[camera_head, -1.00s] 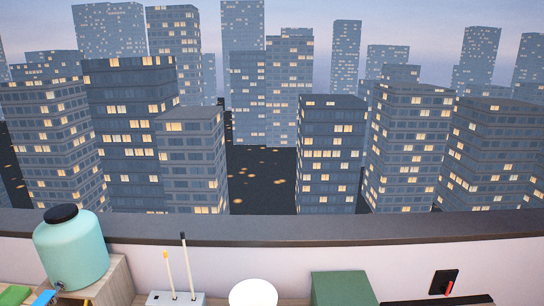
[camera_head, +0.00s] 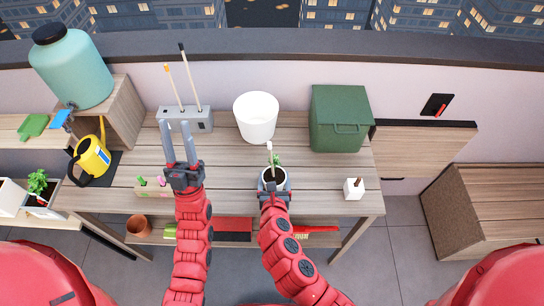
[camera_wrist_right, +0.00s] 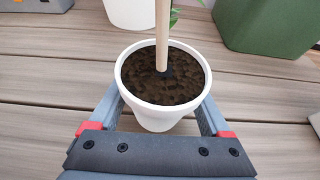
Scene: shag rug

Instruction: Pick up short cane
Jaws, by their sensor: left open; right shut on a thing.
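Two thin canes stand upright in a grey holder block (camera_head: 205,120) at the back of the wooden table. The shorter cane (camera_head: 174,88) has an orange tip and is on the left; the longer cane (camera_head: 190,78) has a dark tip. My left gripper (camera_head: 177,124) is open, its fingers pointing at the holder's left front; I cannot tell whether they touch it. My right gripper (camera_head: 272,178) is shut on a small white pot (camera_wrist_right: 158,115). The pot holds dark soil, a green plant and an upright pale stick (camera_wrist_right: 162,35).
A white bin (camera_head: 256,120) and a green lidded box (camera_head: 340,125) stand behind the right gripper. A small white block (camera_head: 353,189) sits at the table's right. A yellow watering can (camera_head: 93,155) and a teal water tank (camera_head: 75,70) are at the left.

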